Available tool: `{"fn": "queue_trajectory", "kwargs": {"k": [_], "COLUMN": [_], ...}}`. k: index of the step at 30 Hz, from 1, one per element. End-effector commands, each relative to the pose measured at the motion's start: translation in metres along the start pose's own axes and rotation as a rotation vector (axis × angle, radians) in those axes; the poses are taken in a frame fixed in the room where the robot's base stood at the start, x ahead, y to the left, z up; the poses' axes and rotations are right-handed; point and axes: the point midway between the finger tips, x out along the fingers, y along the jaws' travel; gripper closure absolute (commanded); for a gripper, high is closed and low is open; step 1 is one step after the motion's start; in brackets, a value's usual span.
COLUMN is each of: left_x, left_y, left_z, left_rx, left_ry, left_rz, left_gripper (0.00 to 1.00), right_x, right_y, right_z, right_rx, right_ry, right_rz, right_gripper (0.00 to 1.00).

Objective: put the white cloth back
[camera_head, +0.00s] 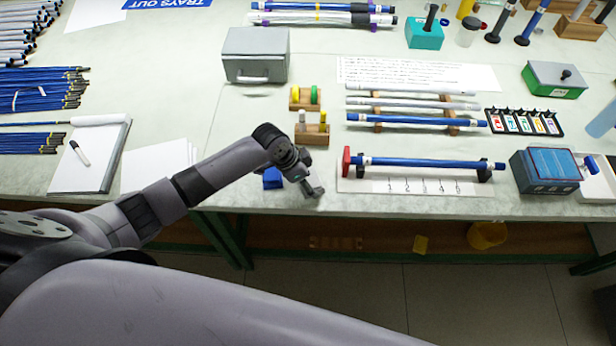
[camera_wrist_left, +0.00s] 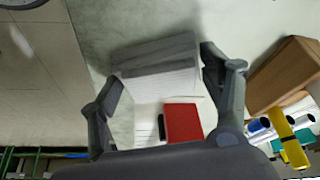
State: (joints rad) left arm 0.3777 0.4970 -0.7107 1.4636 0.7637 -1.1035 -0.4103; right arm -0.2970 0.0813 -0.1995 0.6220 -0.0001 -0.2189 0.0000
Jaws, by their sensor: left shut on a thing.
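My left gripper (camera_head: 314,190) is low over the front edge of the table, just left of the measuring jig. In the left wrist view its fingers (camera_wrist_left: 165,70) are closed against the two sides of a pale grey-white folded piece, the white cloth (camera_wrist_left: 155,58). In the head view the cloth is mostly hidden by the gripper, and I cannot tell whether it touches the tabletop. A small blue cloth or pad (camera_head: 272,178) lies at the table edge, left of the gripper. My right gripper is not in view.
The jig's red stop (camera_head: 346,161) and blue rod (camera_head: 425,163) are close on the right. A wooden block (camera_head: 312,134) with coloured plugs stands behind the gripper. A grey box (camera_head: 255,55) is further back. Paper sheets (camera_head: 160,164) lie left; bare table surrounds the grey box.

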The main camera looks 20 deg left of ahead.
Motion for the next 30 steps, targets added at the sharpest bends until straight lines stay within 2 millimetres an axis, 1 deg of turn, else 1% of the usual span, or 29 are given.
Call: {"fn": "queue_trajectory", "kwargs": {"k": [2, 3, 11, 20, 23, 26, 30], "left_x": [0.003, 0.002, 0.002, 0.001, -0.003, -0.013, -0.038], "left_y": [0.0, 0.0, 0.0, 0.0, -0.001, -0.001, -0.001], "left_z": [0.001, 0.001, 0.001, 0.001, -0.001, -0.001, 0.0], "left_rx": [0.0, 0.0, 0.0, -0.001, 0.0, -0.001, 0.001], "left_ry": [0.0, 0.0, 0.0, 0.0, 0.001, 0.002, 0.002], "left_rz": [0.0, 0.0, 0.0, 0.0, -0.001, -0.001, -0.004], "left_gripper": [0.51, 0.26, 0.09, 0.09, 0.09, 0.09, 0.09], "right_x": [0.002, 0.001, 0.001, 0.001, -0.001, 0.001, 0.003], "right_y": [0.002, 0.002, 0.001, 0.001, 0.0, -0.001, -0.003], "right_z": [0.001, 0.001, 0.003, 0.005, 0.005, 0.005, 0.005], "right_rx": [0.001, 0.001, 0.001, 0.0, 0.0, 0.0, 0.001], "right_ry": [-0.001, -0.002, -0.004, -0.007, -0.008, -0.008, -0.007], "right_rz": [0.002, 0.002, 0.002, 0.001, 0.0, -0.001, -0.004], "right_gripper": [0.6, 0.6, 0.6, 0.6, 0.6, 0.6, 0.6]}}
